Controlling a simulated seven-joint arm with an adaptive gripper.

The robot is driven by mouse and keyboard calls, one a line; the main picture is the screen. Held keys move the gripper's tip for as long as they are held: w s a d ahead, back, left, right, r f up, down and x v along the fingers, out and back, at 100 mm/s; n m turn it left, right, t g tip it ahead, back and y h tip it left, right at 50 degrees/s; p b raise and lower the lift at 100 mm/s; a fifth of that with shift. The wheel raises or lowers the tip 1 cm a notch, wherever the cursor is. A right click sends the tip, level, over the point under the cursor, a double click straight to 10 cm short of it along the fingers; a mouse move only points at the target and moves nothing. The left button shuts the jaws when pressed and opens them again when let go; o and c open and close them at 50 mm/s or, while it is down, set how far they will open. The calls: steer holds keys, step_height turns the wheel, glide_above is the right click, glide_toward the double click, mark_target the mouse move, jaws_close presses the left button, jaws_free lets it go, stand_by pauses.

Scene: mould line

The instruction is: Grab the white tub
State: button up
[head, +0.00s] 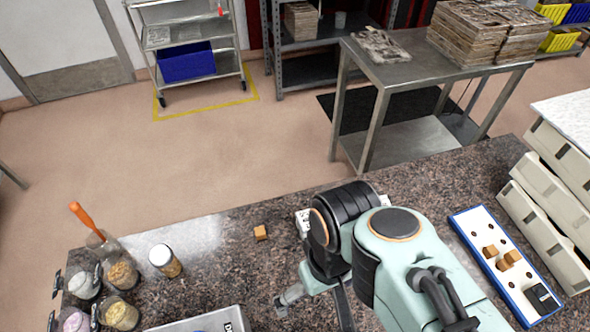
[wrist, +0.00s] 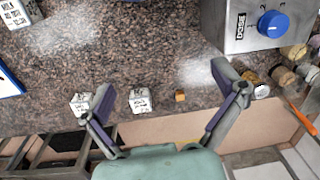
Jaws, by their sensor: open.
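Two small white box-shaped items with dark print are in the wrist view: a left one (wrist: 82,103) beside my left finger, and a middle one (wrist: 140,100) between my fingers' lines. I cannot tell which, if either, is the white tub. In the head view a white printed item (head: 303,222) shows partly behind my arm. A larger white printed item (wrist: 18,12) is cut off at the wrist view's top left. My gripper (wrist: 162,80) is open and empty above the counter. In the head view my arm hides much of the area around it.
A small orange-brown block (head: 261,232) lies on the speckled counter. A white-lidded jar (head: 165,260) and other jars stand left. A metal box with a blue knob (wrist: 273,24) is near my right finger. A blue-edged white board (head: 505,262) and stacked bins (head: 545,195) stand right.

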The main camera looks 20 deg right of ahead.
steer(key=w+r+t, duration=0.3)
steer(key=w+t, duration=0.1)
steer(key=w, duration=0.8)
steer(key=m+g, duration=0.1)
steer(key=g, duration=0.3)
glide_above(310, 219)
steer(key=shift+h, duration=0.4)
step_height(310, 219, down, 19)
steer(key=shift+w+r, duration=0.1)
step_height(310, 219, down, 7)
steer(key=shift+r, duration=0.1)
steer(key=c, duration=1.3)
